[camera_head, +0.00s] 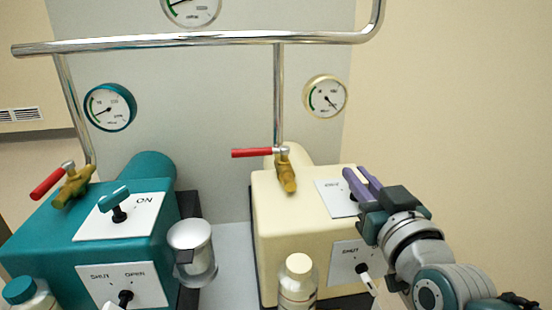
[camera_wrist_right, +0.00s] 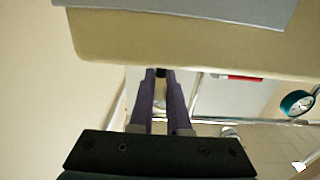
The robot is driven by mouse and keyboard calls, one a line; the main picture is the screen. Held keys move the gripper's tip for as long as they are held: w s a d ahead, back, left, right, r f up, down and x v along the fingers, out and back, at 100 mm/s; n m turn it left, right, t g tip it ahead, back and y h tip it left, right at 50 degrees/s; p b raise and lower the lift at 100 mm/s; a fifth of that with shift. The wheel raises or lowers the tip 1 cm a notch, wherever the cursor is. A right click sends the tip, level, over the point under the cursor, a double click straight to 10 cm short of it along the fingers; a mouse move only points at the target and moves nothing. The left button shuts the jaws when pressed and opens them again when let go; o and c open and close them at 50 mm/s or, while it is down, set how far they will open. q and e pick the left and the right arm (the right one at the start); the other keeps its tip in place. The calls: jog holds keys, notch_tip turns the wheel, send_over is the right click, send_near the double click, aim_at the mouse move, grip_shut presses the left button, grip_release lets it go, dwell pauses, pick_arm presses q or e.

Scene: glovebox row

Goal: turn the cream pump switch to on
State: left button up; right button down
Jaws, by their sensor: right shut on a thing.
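The cream pump switch is mostly hidden behind my right gripper (camera_head: 362,182), whose purple fingers reach over the plate from the right. In the right wrist view the fingers of my right gripper (camera_wrist_right: 160,80) are close together, with a small dark part (camera_wrist_right: 161,72) between their tips. The gripper is shut on this part, which appears to be the switch. The switch's setting cannot be read. My left gripper is not in view.
The teal pump (camera_head: 50,240) stands at the left, with its own switch (camera_head: 116,203). The right wall side is clear.

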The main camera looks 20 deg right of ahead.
dwell(0.4)
jog(key=c, duration=0.9)
grip_release()
jog(key=p+v, duration=0.1)
jog(key=v, duration=0.9)
jog(key=shift+w+a, duration=0.1)
jog(key=shift+r, duration=0.1)
